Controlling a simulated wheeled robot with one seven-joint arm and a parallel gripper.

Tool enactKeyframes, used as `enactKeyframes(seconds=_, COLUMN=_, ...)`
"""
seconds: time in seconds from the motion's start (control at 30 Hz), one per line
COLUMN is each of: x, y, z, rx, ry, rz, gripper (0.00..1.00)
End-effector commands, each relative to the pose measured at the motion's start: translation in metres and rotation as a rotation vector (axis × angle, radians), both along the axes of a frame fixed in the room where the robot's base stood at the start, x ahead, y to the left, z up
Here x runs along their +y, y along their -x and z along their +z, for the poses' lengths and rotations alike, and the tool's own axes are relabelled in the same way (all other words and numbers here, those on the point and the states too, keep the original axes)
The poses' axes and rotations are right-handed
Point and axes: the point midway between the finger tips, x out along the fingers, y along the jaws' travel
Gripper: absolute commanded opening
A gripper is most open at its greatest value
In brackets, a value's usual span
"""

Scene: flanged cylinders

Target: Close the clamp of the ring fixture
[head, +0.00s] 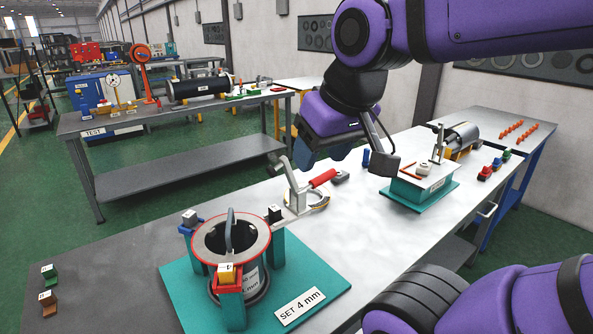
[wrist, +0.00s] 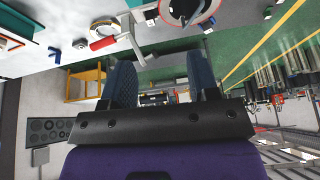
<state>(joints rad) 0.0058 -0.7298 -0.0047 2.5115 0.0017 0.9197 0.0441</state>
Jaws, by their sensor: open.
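The ring fixture stands on a teal plate (head: 325,282) labelled "SET 4 mm" in the head view. Its round flange (head: 207,252) has a red edge and rests on teal posts, with a grey upright piece in the middle. The clamp, a metal lever with a red handle (head: 322,178), is at the fixture's back right; a grey arm stands up beside the handle. In the wrist view the red handle (wrist: 103,43) and part of the flange (wrist: 178,14) show upside down at the top. My gripper (head: 325,150) is above and behind the clamp, apart from it. Its fingers (wrist: 165,82) are open and empty.
A second teal-based fixture (head: 420,192) stands farther right on the same bench (head: 345,225). Small coloured blocks (head: 488,170) lie beyond it. Two small blocks (head: 48,285) lie at the left. Bare bench lies between the two fixtures. Another bench (head: 175,115) stands behind.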

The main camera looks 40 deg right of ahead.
Motion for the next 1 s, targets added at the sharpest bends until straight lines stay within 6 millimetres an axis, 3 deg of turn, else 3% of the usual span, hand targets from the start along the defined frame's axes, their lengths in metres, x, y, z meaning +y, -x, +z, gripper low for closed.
enactKeyframes(seconds=0.27, x=-0.030, y=-0.061, z=0.007, rx=0.136, ry=-0.109, rz=-0.308, gripper=0.55)
enactKeyframes(seconds=0.47, x=-0.062, y=-0.109, z=0.000, rx=0.237, ry=-0.174, rz=-0.573, gripper=0.55)
enactKeyframes(seconds=0.73, x=-0.114, y=-0.171, z=-0.026, rx=0.359, ry=-0.221, rz=-0.940, gripper=0.55)
enactKeyframes(seconds=1.0, x=-0.173, y=-0.220, z=-0.071, rx=0.460, ry=-0.221, rz=-1.310, gripper=0.55)
